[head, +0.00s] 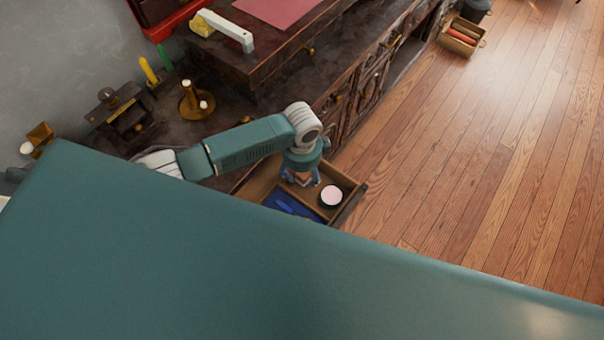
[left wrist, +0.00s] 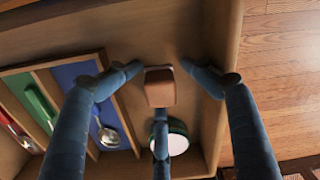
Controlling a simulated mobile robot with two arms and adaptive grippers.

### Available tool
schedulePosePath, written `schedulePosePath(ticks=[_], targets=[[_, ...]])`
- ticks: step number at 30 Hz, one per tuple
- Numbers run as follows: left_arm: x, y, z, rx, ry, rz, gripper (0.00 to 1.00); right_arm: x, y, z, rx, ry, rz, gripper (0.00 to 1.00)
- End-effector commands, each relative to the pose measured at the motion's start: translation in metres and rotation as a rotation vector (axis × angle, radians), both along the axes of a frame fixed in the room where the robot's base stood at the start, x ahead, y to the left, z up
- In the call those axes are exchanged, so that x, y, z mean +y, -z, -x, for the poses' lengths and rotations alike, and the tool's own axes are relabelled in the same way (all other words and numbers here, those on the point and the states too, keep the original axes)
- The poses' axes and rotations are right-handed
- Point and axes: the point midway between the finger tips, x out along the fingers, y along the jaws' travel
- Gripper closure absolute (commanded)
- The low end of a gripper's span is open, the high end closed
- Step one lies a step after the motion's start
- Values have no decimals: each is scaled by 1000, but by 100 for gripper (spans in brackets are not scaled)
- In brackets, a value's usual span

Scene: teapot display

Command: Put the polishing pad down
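The polishing pad (left wrist: 160,88), a small brown block with a paler top edge, shows in the left wrist view between my left gripper's fingers. My left gripper (left wrist: 160,80) is open: its two side fingertips stand to either side of the pad with small gaps, and the third finger comes up below it. I cannot tell whether that finger touches the pad. In the head view my left gripper (head: 301,180) points down into the open wooden drawer (head: 257,180). I cannot tell whether the pad rests on the drawer floor. My right gripper is not in view.
A round tin with a pale top (head: 331,196) sits in the drawer close to the gripper. A blue-lined compartment (head: 290,204) lies beside it; a spoon (left wrist: 108,136) shows there in the left wrist view. The dark cabinet borders the drawer; wooden floor (head: 450,190) is clear to the right.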

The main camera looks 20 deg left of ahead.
Motion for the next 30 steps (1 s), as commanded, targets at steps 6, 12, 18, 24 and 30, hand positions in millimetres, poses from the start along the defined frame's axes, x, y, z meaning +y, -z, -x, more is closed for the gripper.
schedulePosePath(ticks=[6, 12, 18, 24, 30], targets=[[4, -13, 8, 20, 1, -9, 48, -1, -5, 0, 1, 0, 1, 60], [2, -60, 5, 11, 1, -5, 48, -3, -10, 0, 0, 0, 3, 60], [1, -102, 5, 10, 1, -4, 48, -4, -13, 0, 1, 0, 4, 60], [1, -125, 5, 11, -1, -4, 48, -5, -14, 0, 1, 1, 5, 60], [0, -130, 5, 11, 0, -3, 48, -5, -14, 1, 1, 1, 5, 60]])
